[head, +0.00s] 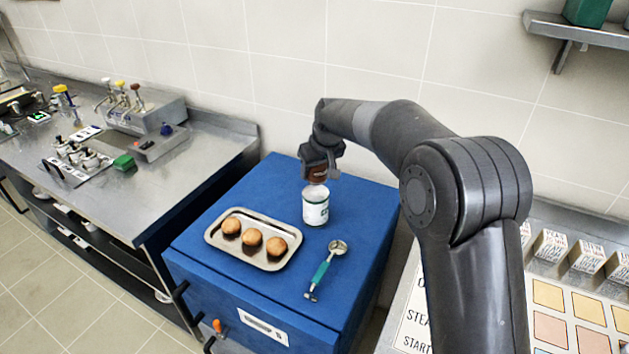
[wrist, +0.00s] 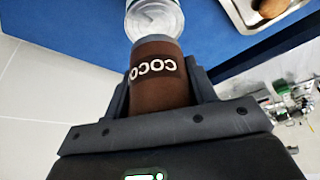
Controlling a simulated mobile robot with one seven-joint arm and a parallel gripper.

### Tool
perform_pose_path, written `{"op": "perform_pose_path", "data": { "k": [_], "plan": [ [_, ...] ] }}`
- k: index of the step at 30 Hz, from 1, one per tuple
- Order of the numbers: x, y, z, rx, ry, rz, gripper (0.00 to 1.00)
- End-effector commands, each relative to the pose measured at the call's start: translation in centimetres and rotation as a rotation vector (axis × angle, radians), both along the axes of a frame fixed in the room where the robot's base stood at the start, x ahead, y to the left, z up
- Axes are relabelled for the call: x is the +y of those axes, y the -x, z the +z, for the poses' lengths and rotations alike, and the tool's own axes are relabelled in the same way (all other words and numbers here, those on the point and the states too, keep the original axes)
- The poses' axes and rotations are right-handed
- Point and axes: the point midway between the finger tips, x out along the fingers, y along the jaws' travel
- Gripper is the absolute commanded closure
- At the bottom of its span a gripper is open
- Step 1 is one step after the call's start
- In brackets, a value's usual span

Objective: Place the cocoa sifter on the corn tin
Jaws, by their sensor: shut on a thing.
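The cocoa sifter (head: 317,174) is a small brown can, and its "COCO" lettering shows in the wrist view (wrist: 158,72). My gripper (head: 318,166) is shut on it, with a finger on each side of the can. The corn tin (head: 316,206) is white with a green label and stands upright on the blue cabinet top. The sifter is right above the tin in the head view. The tin's pale metal lid (wrist: 154,18) shows just beyond the sifter's end in the wrist view. I cannot tell whether the two touch.
A metal tray (head: 212,232) with three muffins lies left of the tin on the blue cabinet (head: 290,172). A scoop with a teal handle (head: 320,273) lies in front. A steel counter stands left; the tiled wall is behind.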

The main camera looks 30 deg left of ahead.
Motion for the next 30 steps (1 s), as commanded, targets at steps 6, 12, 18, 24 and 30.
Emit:
{"op": "perform_pose_path", "data": {
  "k": [6,12,18,24,30],
  "plan": [
    [0.4,0.1,-1.5,0.001,0.002,0.0,0.75],
    [0.4,0.1,-4.1,-0.001,0.001,0.0,0.75],
    [0.4,0.0,-4.2,-0.002,-0.001,0.0,0.75],
    [0.4,0.0,-4.5,-0.001,0.001,0.0,0.46],
    [0.4,0.0,-4.5,-0.001,0.001,0.0,0.3]
  ]
}}
